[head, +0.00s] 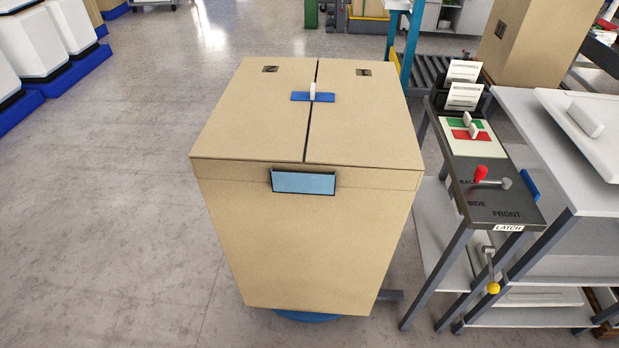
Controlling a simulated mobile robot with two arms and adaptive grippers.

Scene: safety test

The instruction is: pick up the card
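Two white cards with printed lines stand in black holders on the narrow dark stand at the right: a back card (464,71) and a front card (463,95). Both lean slightly and are partly hidden by their holders. A light-blue rectangular plate (303,183) in a dark frame is on the front of the large cardboard box (310,240); I cannot tell if it is a card. Neither of my grippers is in view.
The box stands in the middle, with a blue strip and white tab (312,95) on top. The stand (490,200) carries a green and red panel (468,133), a red-knobbed lever (482,174) and a yellow-knobbed handle (493,287). A grey table (545,150) adjoins it.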

